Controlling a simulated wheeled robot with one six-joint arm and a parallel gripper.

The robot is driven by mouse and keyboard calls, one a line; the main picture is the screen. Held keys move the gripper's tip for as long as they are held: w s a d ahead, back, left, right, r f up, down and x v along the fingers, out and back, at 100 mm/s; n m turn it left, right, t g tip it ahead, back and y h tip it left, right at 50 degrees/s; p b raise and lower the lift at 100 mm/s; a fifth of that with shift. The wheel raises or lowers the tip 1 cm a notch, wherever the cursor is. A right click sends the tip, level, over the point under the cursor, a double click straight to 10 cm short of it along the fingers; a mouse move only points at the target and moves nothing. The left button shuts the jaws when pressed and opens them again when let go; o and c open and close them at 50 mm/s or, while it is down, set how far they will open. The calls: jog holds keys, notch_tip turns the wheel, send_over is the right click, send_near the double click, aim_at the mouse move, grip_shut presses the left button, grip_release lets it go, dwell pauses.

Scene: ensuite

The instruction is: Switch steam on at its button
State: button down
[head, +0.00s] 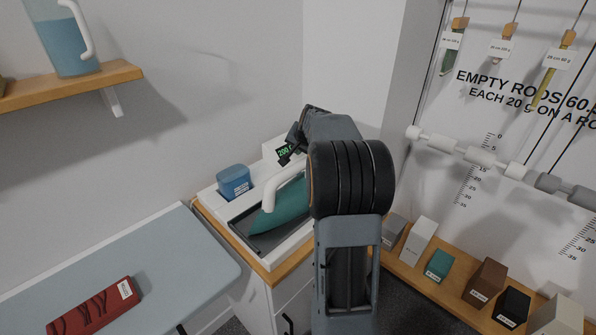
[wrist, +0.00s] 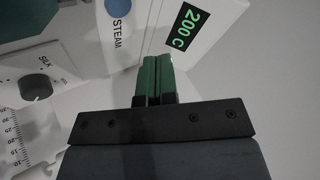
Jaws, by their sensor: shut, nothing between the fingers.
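The steam button (wrist: 118,6) is a round blue button at the top edge of the wrist view, partly cut off, with the word STEAM printed below it on a white panel. My gripper (wrist: 158,62) is shut and empty, its green fingertips below and right of the button in the picture, apart from it. In the head view my arm hides the button and most of my gripper. Whether the fingertips touch the panel I cannot tell.
A dark knob (wrist: 36,87) marked SILK sits left in the wrist view. A teal iron (head: 282,212) and a blue tank (head: 233,181) stand on the white station. An ironing board (head: 170,258) is at left, a shelf of labelled blocks (head: 440,265) at right.

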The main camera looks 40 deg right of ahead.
dwell(0.5)
jog(key=shift+a+r+m+t+y+p, duration=0.2)
jog(key=shift+r+m+y+p, duration=0.55)
jog(key=shift+m+p, duration=1.45)
jog(key=shift+a+r+m+t+y+p, duration=0.2)
jog(key=shift+r+m+y+p, duration=0.7)
jog(key=shift+p, duration=1.85)
jog(key=shift+r+m+t+y+p, duration=0.3)
jog(key=shift+m+y+p, duration=0.55)
jog(key=shift+m+p, duration=1.6)
jog(key=shift+f, duration=0.15)
notch_tip(320, 180, down, 8)
jog(key=b, duration=0.6)
jog(key=shift+f+b, duration=0.25)
jog(key=shift+b, duration=0.05)
